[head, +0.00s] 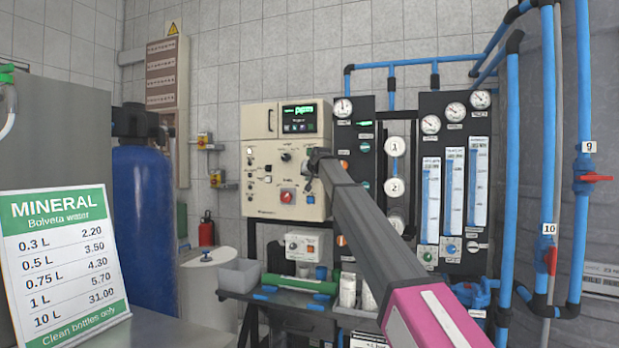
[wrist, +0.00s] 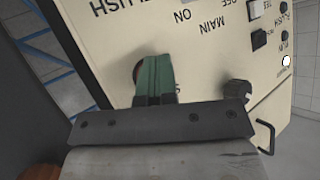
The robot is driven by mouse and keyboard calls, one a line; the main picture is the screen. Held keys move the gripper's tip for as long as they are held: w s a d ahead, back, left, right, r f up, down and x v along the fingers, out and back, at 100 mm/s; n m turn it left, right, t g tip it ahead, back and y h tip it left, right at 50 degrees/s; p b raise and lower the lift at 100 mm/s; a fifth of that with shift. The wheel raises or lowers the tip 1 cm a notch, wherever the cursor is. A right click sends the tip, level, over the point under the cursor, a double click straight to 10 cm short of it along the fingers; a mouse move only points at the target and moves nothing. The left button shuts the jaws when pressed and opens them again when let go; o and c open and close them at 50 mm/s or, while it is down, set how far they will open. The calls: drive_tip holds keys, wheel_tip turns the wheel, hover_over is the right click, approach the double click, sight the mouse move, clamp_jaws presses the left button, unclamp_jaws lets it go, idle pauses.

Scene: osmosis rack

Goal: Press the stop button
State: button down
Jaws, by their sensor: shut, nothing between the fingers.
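My gripper (head: 313,162) is at the panel's right side, above and to the right of the red button. In the wrist view, the panel face (wrist: 200,60) appears upside down, with MAIN, ON, OFF and FLUSH lettering. My gripper's green fingers (wrist: 154,62) are together and empty, close to the panel. A dark rounded part shows beside them, mostly hidden; I cannot tell whether they touch it.
A black knob (wrist: 236,92) stands out near the fingers in the wrist view. A smaller box with a red knob (head: 303,247) is below the panel. Gauge boards (head: 455,180) and blue pipes (head: 548,130) stand at right. A blue tank (head: 145,225) and price sign (head: 62,262) are at left.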

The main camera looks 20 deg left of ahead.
drive_tip(key=shift+s, duration=0.85)
drive_tip(key=shift+s+a, duration=0.15)
drive_tip(key=shift+s, duration=1.1)
drive_tip(key=shift+s+a, duration=0.1)
drive_tip(key=shift+s, duration=1.15)
drive_tip(key=shift+s, duration=0.1)
